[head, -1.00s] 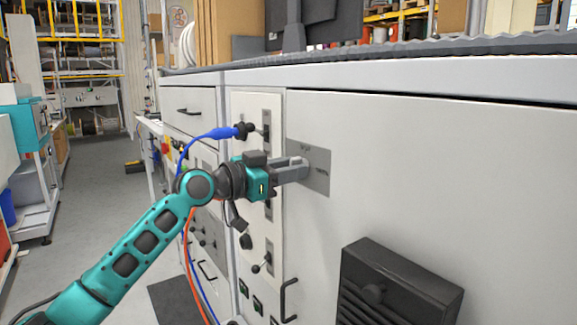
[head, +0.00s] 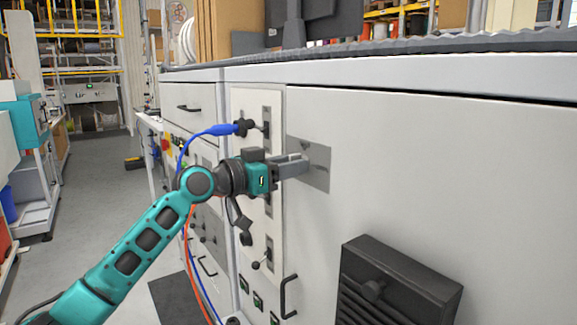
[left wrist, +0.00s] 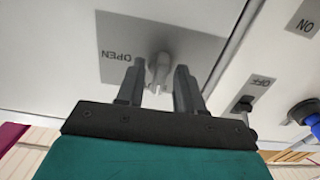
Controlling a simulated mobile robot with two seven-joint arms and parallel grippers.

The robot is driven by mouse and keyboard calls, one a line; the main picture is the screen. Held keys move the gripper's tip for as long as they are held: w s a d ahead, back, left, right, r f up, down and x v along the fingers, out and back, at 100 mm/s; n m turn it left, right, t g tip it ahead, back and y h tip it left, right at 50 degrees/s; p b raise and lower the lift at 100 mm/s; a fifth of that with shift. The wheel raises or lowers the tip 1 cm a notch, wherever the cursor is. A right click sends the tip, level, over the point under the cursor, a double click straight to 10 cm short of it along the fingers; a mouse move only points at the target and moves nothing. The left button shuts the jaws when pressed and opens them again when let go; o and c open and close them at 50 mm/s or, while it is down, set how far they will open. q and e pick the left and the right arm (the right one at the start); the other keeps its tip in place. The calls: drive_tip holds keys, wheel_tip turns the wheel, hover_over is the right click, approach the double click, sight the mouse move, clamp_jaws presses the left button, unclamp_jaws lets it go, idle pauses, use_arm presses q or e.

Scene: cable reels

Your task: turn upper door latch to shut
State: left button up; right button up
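The upper door latch (left wrist: 160,66) is a small light-grey handle on a grey metal plate (left wrist: 112,32) marked OPEN, which reads upside down in the left wrist view. In the head view the plate (head: 320,168) is on the white cabinet door, and the latch is hidden behind my fingers. My left gripper (head: 304,164) is at the plate. In the left wrist view my left gripper (left wrist: 157,84) has its fingers apart, one on each side of the latch, with visible gaps. My right gripper is not in view.
A switch panel (head: 256,205) with a blue plug (head: 222,130) and cable is left of the door. A black vented box (head: 395,285) juts out lower on the door. A black door handle (head: 287,297) is below the gripper. The floor at left is partly clear.

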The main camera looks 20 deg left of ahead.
use_arm(q)
drive_tip(key=b+v, duration=0.3)
drive_tip(key=v, duration=1)
drive_tip(key=s+d+f+n+y, duration=0.2)
drive_tip(key=f+y, duration=0.1)
drive_tip(key=f, duration=1.2)
drive_tip(key=s+d+f+n+y, duration=0.2)
drive_tip(key=f, duration=1.3)
drive_tip(key=s+d+f+g+y, duration=0.1)
drive_tip(key=s+d+f+y, duration=0.1)
drive_tip(key=s+f, duration=0.7)
drive_tip(key=s+d+f+g+y, duration=0.2)
drive_tip(key=s+f, duration=0.6)
drive_tip(key=s, duration=0.1)
drive_tip(key=shift+s+d+f+n, duration=0.35)
drive_tip(key=shift+s+n, duration=0.05)
